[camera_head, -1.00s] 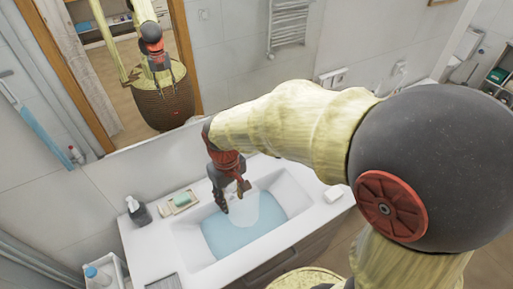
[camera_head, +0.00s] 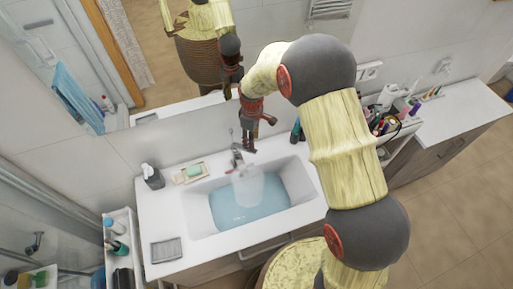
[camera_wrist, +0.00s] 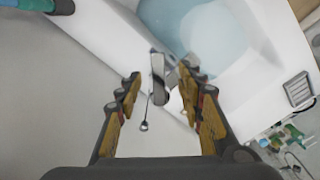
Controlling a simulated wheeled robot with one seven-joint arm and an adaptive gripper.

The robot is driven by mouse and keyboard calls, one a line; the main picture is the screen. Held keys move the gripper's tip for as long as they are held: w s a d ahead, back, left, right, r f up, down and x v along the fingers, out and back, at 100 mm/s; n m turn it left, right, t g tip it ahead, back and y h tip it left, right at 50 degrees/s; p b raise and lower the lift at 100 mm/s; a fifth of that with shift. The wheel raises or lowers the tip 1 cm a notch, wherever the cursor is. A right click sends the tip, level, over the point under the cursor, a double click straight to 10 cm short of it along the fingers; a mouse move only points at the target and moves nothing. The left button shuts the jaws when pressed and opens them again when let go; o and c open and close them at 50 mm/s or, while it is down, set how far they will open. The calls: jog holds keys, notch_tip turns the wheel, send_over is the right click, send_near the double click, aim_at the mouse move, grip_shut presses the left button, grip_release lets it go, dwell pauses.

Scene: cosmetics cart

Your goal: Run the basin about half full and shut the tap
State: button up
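The white basin (camera_head: 300,185) holds pale blue water (camera_head: 240,212) that covers its floor, below the rim. The chrome tap (camera_head: 237,156) stands at the back edge. A pale translucent column (camera_head: 248,186) hangs from the spout to the water and looks like a running stream. My gripper (camera_head: 258,137) is above and just right of the tap, with no visible contact. In the wrist view my gripper (camera_wrist: 159,80) is open, and the tap (camera_wrist: 159,76) shows between its fingers, seemingly beyond them. The water (camera_wrist: 217,32) is at the top there. The lever's position is unclear.
A dark soap dispenser (camera_head: 152,177) and a soap dish (camera_head: 191,173) stand left of the tap. A grey tray (camera_head: 166,250) lies front left on the counter. A caddy of cosmetics (camera_head: 392,118) is at the right. The mirror is close behind the tap.

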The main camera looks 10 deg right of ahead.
jog(key=f, duration=0.2)
jog(key=f+p, duration=0.1)
jog(key=f, duration=0.4)
jog(key=shift+w+d+f, duration=0.1)
jog(key=shift+d+f, duration=0.15)
jog(key=shift+f, duration=0.05)
grip_shut()
dwell(0.7)
